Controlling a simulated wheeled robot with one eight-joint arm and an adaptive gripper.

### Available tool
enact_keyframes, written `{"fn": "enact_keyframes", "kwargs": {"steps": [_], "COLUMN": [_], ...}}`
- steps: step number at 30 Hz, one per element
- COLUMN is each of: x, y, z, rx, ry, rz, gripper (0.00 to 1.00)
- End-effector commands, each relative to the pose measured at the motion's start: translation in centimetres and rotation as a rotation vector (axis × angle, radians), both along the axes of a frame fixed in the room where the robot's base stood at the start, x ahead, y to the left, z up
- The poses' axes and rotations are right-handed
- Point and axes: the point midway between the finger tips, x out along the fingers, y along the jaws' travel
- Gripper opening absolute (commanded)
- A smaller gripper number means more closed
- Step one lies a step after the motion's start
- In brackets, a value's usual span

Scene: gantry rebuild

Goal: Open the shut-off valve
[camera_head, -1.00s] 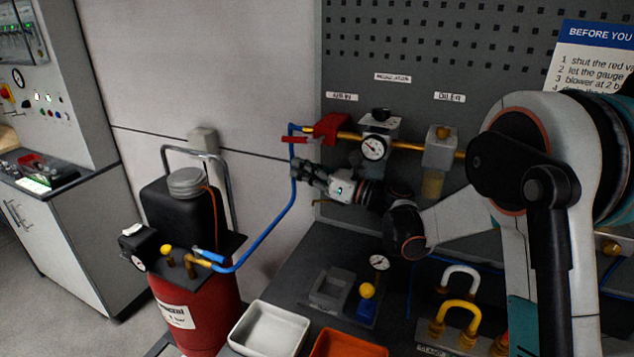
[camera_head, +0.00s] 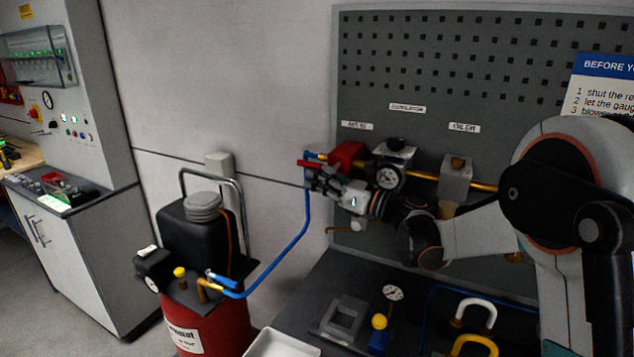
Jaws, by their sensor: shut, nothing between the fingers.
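The shut-off valve is a red block (camera_head: 347,156) at the left end of the brass pipe on the grey pegboard. Its red lever (camera_head: 308,163) sticks out to the left, roughly level, beside the top of the blue hose. My gripper (camera_head: 313,180) is shut and empty. It points left, just below the lever and in front of the hose. I cannot tell whether its fingertips touch the lever. The gripper body hides part of the pipe area below the valve.
A regulator gauge (camera_head: 388,177) and an oiler (camera_head: 456,180) sit along the pipe right of the valve. The blue hose (camera_head: 298,240) runs down to the red compressor tank (camera_head: 215,335). A bench (camera_head: 335,285) with small fittings lies below my arm.

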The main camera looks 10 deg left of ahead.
Motion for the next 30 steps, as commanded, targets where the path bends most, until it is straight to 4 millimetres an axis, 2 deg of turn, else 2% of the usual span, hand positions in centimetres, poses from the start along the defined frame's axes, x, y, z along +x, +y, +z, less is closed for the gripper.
{"fn": "enact_keyframes", "kwargs": {"steps": [8, 11, 17, 20, 24, 30], "x": [0.1, 0.1, 0.0, -0.9, -2.1, -3.3], "y": [0.1, 0.2, 0.7, -1.6, -4.3, -7.1], "z": [-0.1, -1.2, -4.6, -4.4, -5.0, -5.9], "rx": [0.007, 0.006, 0.003, 0.003, 0.003, 0.002], "ry": [0.002, 0.001, 0.001, 0.001, 0.001, 0.001], "rz": [-0.001, -0.001, 0.0, -0.004, -0.004, -0.002], "gripper": [0.0, 0.0, 0.0, 0.0, 0.0, 0.0]}}
